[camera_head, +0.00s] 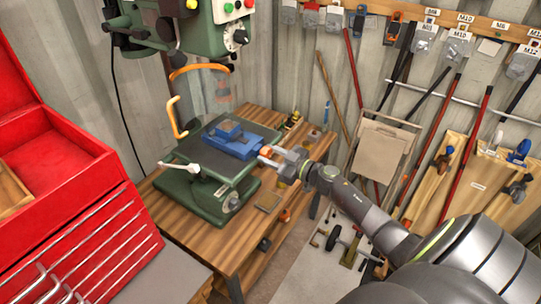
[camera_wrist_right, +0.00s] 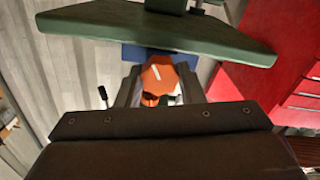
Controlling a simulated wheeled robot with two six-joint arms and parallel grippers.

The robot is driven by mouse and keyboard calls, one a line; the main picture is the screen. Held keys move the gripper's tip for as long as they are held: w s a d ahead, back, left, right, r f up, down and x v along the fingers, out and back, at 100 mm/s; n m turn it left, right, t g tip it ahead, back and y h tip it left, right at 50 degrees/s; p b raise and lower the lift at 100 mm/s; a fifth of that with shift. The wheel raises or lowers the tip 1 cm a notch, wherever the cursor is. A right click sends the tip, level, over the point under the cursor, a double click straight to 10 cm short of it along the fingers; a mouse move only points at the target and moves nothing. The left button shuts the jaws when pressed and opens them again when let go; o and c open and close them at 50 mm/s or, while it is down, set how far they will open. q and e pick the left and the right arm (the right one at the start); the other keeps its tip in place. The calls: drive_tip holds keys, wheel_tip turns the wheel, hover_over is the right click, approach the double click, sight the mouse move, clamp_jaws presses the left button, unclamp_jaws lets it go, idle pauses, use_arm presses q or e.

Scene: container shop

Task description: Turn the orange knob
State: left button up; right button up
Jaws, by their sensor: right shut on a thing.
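The orange knob (camera_wrist_right: 158,76) with a white stripe sits between the two dark fingers of my right gripper (camera_wrist_right: 160,88) in the right wrist view. The fingers are shut on its sides. In the head view my right gripper (camera_head: 272,154) reaches the right end of the blue vise (camera_head: 236,145), and the knob is mostly hidden there. The vise lies on the green drill press table (camera_head: 217,160); the table also shows as a green plate in the right wrist view (camera_wrist_right: 150,30). My left gripper is not in view.
The green drill press head (camera_head: 190,20) hangs above, with a clear guard and an orange handle (camera_head: 176,118). A wooden bench (camera_head: 225,240) stands below. A red tool chest (camera_head: 70,190) is at left. Tools hang along the back wall, and a folded beige frame (camera_head: 380,150) leans there.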

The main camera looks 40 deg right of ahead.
idle(0.4)
drive_tip(key=o, duration=1)
drive_tip(key=shift+s, duration=0.1)
drive_tip(key=shift+s+d+f, duration=0.15)
drive_tip(key=shift+s+d, duration=0.05)
drive_tip(key=shift+s, duration=0.1)
drive_tip(key=b+v, duration=0.4)
drive_tip(key=v, duration=1.2)
drive_tip(key=shift+s+b, duration=0.25)
drive_tip(key=shift+b, duration=0.15)
drive_tip(key=shift+d, duration=0.1)
